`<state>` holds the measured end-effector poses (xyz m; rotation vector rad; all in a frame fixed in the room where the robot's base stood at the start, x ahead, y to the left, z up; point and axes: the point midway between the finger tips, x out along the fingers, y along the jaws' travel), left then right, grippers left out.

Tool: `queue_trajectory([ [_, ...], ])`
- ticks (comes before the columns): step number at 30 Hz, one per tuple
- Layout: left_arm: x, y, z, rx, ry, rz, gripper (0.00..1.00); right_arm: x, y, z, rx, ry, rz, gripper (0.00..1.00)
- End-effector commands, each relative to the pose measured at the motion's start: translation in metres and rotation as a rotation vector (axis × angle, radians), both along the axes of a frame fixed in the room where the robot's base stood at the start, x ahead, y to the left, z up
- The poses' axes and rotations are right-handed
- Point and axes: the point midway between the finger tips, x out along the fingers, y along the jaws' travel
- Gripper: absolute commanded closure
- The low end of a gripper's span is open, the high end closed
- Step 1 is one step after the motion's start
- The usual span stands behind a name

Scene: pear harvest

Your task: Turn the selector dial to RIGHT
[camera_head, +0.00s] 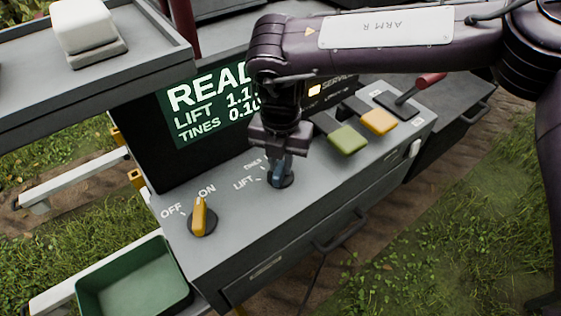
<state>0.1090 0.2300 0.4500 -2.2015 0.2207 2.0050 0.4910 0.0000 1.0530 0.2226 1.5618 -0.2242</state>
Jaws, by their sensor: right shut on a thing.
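The selector dial (286,181) is a round dark base with a blue knob on the grey console top. The label LIFT is printed to its left, with a smaller label, apparently TINES, above that. My right gripper (277,176) comes down from above, shut on the blue knob. The gripper and wrist hide much of the knob, so its exact pointing is hard to tell. No RIGHT label is readable. My left gripper is not in view.
A yellow OFF/ON switch (199,218) stands left of the dial. A display screen (205,108) rises behind. A green bin (135,283) is at lower left.

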Motion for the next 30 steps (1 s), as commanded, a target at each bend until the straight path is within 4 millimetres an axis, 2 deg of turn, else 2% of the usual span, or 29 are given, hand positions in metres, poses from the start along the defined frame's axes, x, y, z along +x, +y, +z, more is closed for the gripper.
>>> queue_trajectory([
  [9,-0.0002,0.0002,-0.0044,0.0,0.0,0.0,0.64,0.0015,0.0001,0.0016,0.002,-0.005,-0.127,1.0],
  [25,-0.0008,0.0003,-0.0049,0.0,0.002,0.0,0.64,0.0019,-0.0003,0.0023,0.001,-0.006,-0.154,1.0],
  [26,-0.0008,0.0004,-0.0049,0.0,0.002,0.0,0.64,0.0019,-0.0003,0.0023,0.001,-0.006,-0.154,0.79],
  [30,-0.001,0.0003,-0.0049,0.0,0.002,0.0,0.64,0.0014,-0.0002,0.0018,0.001,-0.005,-0.153,0.61],
])
